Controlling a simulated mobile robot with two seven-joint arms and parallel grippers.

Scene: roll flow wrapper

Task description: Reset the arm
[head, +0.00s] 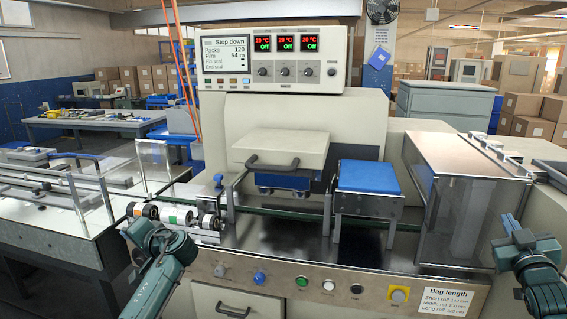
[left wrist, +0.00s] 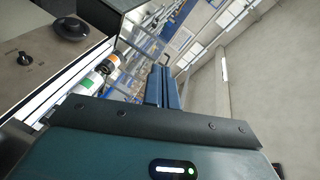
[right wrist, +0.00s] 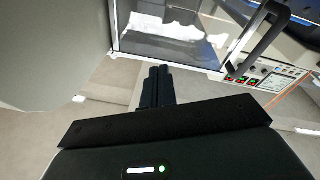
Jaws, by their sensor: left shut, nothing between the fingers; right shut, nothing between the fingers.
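My left gripper shows in the left wrist view (left wrist: 160,86), its two fingers together and empty. In the head view the left arm comes up at the lower left, in front of several small rollers with coloured bands (head: 175,215). My right gripper (head: 511,228) is at the far right of the head view, in front of the machine's clear-sided cover (head: 470,200). In the right wrist view its fingers (right wrist: 157,86) are together with nothing between them. Neither gripper visibly touches anything.
The flow wrapper's display (head: 227,57) reads "Stop down". A cream hood with a black handle (head: 285,153) and a blue-topped block (head: 368,177) stand mid-machine. A conveyor with clear guards (head: 90,192) is at left.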

